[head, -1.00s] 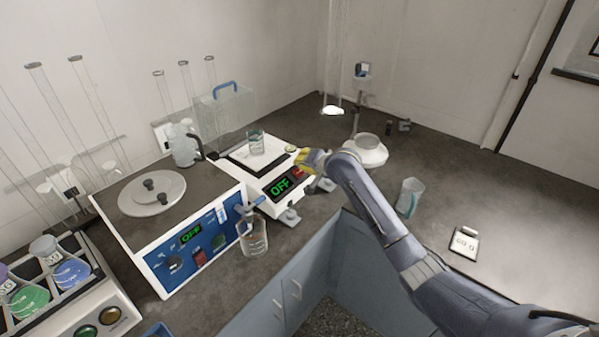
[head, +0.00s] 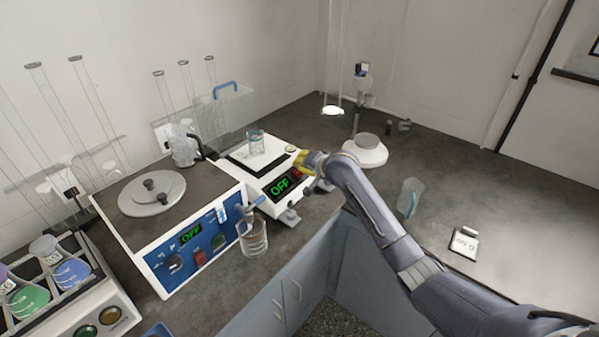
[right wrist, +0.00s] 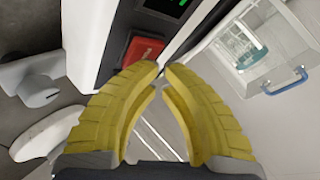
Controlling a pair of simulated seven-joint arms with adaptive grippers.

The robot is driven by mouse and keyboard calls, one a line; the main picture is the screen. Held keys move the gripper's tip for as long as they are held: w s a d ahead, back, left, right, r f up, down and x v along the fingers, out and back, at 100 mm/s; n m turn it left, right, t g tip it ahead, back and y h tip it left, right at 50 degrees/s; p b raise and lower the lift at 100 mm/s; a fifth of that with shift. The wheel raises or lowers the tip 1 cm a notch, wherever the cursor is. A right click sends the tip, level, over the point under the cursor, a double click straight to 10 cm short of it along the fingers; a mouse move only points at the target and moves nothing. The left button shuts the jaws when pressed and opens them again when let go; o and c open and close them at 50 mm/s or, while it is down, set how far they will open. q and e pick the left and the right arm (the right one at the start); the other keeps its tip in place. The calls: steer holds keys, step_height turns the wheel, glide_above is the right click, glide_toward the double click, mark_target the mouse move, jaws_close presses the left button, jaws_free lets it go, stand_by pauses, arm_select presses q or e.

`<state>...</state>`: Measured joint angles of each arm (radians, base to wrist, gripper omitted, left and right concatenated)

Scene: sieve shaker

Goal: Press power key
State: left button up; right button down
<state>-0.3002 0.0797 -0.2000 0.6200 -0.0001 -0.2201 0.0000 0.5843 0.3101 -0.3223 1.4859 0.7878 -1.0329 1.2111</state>
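A white balance (head: 263,160) stands on the bench, its front display (head: 281,187) reading a green OFF. A red key (head: 297,173) sits beside that display. In the right wrist view the red key (right wrist: 143,50) shows large, just beyond the fingertips. My right gripper (head: 304,167) has yellow fingers and is at the balance's front right corner. In the right wrist view its fingertips (right wrist: 162,68) are drawn together with nothing held between them. I cannot tell whether they touch the key. My left gripper is not in view.
A blue-fronted machine (head: 215,229) with its own OFF display and red key stands left of the balance. A glass beaker (head: 256,143) sits on the balance.

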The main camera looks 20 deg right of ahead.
steer(key=shift+f, duration=0.2)
steer(key=shift+r, duration=0.15)
stand_by(0.3)
steer(key=shift+s+d+r, duration=0.15)
steer(key=shift+s+r, duration=0.05)
steer(key=shift+r, duration=0.35)
step_height(320, 180, up, 6)
steer(key=s+d, duration=0.1)
steer(key=s, duration=0.1)
steer(key=shift+d+f, duration=0.25)
stand_by(0.3)
stand_by(0.3)
